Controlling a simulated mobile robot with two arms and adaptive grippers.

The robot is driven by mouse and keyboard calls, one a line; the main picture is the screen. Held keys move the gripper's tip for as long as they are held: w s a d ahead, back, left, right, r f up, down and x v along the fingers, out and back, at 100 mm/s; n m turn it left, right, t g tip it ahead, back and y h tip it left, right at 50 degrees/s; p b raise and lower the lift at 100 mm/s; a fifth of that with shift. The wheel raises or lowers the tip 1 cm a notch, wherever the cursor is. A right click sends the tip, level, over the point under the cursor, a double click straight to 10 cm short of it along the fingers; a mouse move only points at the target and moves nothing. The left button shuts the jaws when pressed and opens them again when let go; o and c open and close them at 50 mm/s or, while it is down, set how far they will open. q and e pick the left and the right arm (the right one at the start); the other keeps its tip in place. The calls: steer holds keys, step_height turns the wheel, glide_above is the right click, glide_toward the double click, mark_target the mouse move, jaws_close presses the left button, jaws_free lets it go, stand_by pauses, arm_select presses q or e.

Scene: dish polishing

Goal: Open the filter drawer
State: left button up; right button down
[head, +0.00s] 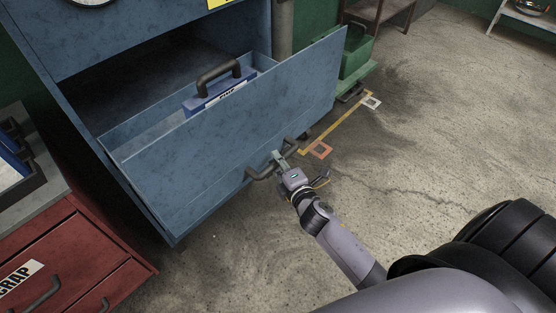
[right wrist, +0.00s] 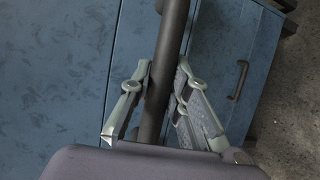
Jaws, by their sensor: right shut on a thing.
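The filter drawer (head: 225,125) is a large blue drawer pulled out of a blue cabinet. Inside it stands a blue filter box (head: 222,95) with a dark carry handle and a white label. My right gripper (head: 279,158) is shut on the dark bar handle (head: 262,173) on the drawer's front. In the right wrist view the handle bar (right wrist: 168,60) runs between the fingers of my right gripper (right wrist: 162,85), with the blue drawer front (right wrist: 55,60) behind. My left gripper is not in view.
A red drawer unit (head: 65,250) labelled SCRAP stands at the left. A green bin (head: 357,55) stands behind the drawer. Yellow tape (head: 340,122) marks the floor. The concrete floor (head: 430,130) at the right is mostly clear.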

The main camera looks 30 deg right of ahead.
steer(key=c, duration=1.5)
jaws_free()
steer(key=shift+s, duration=0.1)
steer(key=s, duration=0.4)
steer(key=s+r, duration=0.1)
steer(key=s, duration=0.2)
steer(key=s+r, duration=0.1)
steer(key=s, duration=0.3)
steer(key=shift+s+a+r, duration=0.15)
steer(key=shift+s+a, duration=0.15)
steer(key=s+a+f+m+g, duration=0.1)
steer(key=s+f+m+g, duration=0.25)
steer(key=f, duration=1.05)
steer(key=s+a+f+m+g, duration=0.1)
steer(key=s+f+m+g, duration=0.3)
steer(key=f, duration=0.9)
steer(key=s+f+m+g, duration=0.2)
steer(key=s+f, duration=0.4)
steer(key=s, duration=0.2)
steer(key=s+f+m+g, duration=0.3)
steer(key=s+f, duration=0.3)
steer(key=s, duration=0.3)
steer(key=s+f+m+g, duration=0.2)
steer(key=s+f, duration=0.4)
steer(key=s, duration=0.3)
steer(key=shift+s+d+f+m+y, duration=0.15)
steer(key=shift+d+f+m+y, duration=0.2)
steer(key=shift+m, duration=0.3)
